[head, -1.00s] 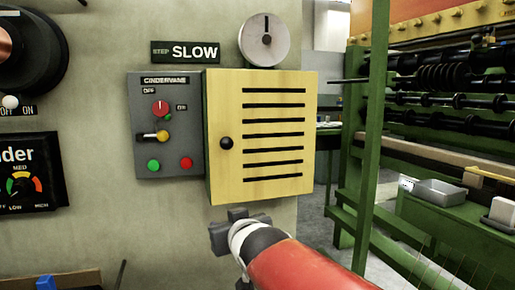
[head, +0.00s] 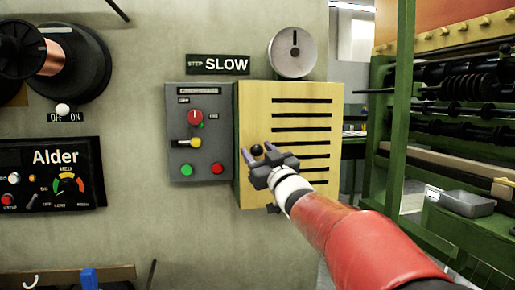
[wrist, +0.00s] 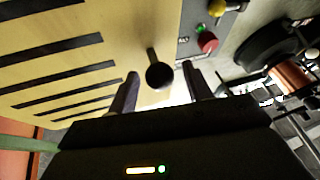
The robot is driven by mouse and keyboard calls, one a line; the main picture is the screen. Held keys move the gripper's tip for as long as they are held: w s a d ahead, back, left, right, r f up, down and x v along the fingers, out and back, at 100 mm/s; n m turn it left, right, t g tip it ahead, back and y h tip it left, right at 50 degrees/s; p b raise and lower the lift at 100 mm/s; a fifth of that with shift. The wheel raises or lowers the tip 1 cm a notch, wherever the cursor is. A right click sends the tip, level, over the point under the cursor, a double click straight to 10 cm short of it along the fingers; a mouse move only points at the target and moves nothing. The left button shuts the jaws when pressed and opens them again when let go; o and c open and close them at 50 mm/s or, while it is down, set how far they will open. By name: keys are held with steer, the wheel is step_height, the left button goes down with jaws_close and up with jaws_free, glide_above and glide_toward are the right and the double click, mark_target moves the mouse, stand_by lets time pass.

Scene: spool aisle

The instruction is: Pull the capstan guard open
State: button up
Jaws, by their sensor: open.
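The capstan guard (head: 308,112) is a yellow slotted box door on the wall, and it looks shut. Its black round knob (head: 256,150) sits near the door's left edge. My gripper (head: 256,153) is in front of the door with its two fingers open around the knob's position. In the wrist view the knob (wrist: 159,75) on its short stem shows between and just beyond the open fingers (wrist: 160,90). I cannot tell whether either finger touches it.
A grey control panel (head: 177,135) with red, yellow and green controls adjoins the door's left side. A SLOW sign (head: 218,65) and a round grey dial (head: 292,52) are above. A green machine frame (head: 388,140) stands at the right.

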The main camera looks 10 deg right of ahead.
steer(key=shift+w+a+r, duration=0.2)
steer(key=shift+w+r, duration=0.05)
steer(key=shift+w, duration=0.3)
jaws_close()
